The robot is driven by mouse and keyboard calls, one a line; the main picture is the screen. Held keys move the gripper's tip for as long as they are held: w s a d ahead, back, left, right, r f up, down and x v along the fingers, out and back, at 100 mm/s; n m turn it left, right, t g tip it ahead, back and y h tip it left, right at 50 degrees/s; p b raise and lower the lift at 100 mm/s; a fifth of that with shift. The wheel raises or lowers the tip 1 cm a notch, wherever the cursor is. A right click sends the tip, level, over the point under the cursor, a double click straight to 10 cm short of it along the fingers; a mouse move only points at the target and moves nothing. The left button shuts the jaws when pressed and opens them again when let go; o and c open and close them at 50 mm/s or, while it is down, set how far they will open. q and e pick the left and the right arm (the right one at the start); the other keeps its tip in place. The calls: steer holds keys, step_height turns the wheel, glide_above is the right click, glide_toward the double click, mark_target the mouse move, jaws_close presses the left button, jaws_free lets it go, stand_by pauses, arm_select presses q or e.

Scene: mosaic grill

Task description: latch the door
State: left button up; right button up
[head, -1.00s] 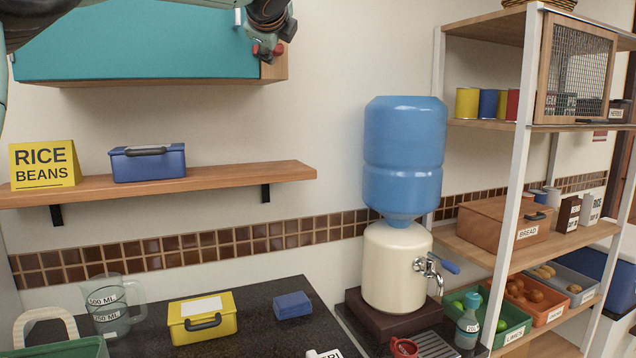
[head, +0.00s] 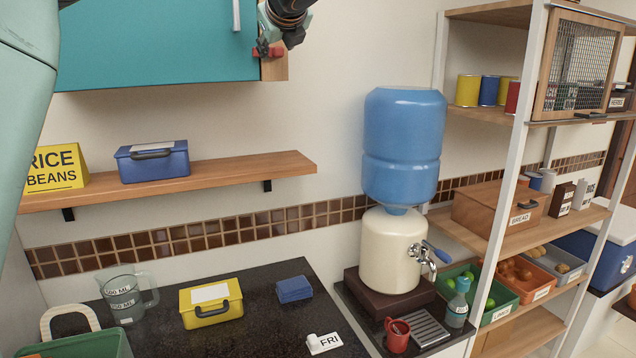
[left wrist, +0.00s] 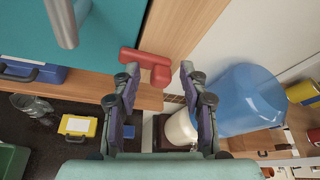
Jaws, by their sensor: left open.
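The teal cabinet door (head: 160,45) hangs at the upper left in the head view and lies close against its wooden frame (head: 274,68). It has a pale vertical bar handle (head: 236,14). A red latch (head: 268,52) sits at the door's lower right, by the frame's edge. My left gripper (head: 278,40) is at the latch in the head view, its fingers hard to make out there. In the left wrist view its two fingers (left wrist: 160,76) are apart and empty. The red latch (left wrist: 146,60) lies just ahead of them, its right end between the fingertips. Contact cannot be told. My right gripper is out of view.
A rack (head: 525,150) with a mesh-door cabinet is at the far right. Wall space right of the latch is clear.

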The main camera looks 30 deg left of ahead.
arm_select(q)
steer(key=m+p, duration=0.1)
steer(key=m+g+p, duration=0.1)
steer(key=y+p, duration=0.1)
steer(key=shift+w+d+r+m+g, duration=0.2)
steer(key=shift+w+d+m+g, duration=0.1)
steer(key=shift+m, duration=0.1)
steer(key=b+v, duration=0.2)
steer(key=v, duration=0.6)
steer(key=d+f+n+g+h+b, duration=0.1)
steer(key=d+f+h, duration=0.1)
steer(key=f, duration=1.5)
steer(key=d+f+n+g+h, duration=0.1)
steer(key=d+f+n+h, duration=0.1)
steer(key=f, duration=1.6)
steer(key=shift+d+f+n+h+b, duration=0.2)
steer(key=shift+d+n+h+b, duration=0.25)
steer(key=shift+h, duration=0.45)
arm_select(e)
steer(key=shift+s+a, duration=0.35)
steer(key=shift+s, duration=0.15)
arm_select(q)
steer(key=shift+w, duration=0.2)
steer(key=shift+s+d, duration=0.1)
